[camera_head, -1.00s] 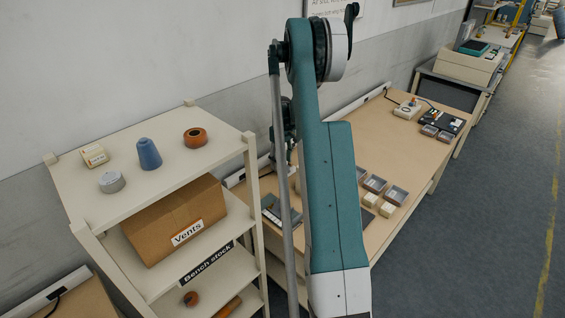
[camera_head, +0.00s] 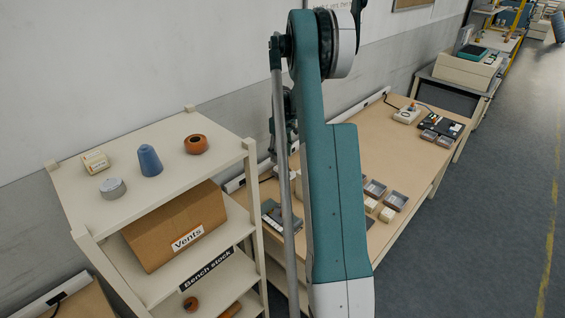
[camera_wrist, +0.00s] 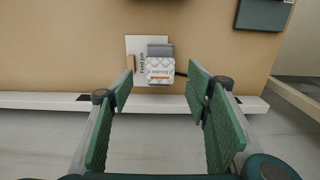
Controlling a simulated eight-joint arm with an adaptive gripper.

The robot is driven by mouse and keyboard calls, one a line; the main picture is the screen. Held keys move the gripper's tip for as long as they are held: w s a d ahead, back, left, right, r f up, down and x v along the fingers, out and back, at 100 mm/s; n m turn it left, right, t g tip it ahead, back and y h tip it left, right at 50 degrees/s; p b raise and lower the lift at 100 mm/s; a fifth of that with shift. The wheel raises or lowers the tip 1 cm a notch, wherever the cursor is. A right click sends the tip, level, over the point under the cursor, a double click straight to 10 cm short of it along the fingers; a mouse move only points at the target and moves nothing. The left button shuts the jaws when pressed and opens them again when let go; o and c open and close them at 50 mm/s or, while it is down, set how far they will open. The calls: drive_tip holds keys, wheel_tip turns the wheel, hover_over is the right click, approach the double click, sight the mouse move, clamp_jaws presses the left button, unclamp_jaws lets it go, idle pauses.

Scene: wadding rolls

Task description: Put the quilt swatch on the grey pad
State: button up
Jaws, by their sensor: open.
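In the wrist view, a white quilted swatch (camera_wrist: 160,72) with an orange band lies at the upper centre. A grey pad (camera_wrist: 160,50) shows just above it in the picture. The two touch or overlap at that edge; I cannot tell whether the swatch rests on the pad. A white printed card (camera_wrist: 138,49) lies beside and partly under them. My gripper (camera_wrist: 161,84) is open and empty, its green-padded fingers on either side of the swatch in the picture, apparently above it. In the head view my arm hides most of the gripper, and the swatch cannot be made out.
The wrist view shows a white rail (camera_wrist: 40,100) along the bench edge and a dark green box (camera_wrist: 263,14) at the upper right. In the head view, a shelf unit (camera_head: 215,125) stands left of the bench (camera_head: 375,140), which carries several small trays and blocks.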

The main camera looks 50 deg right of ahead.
drive_tip(key=shift+r, duration=2.6)
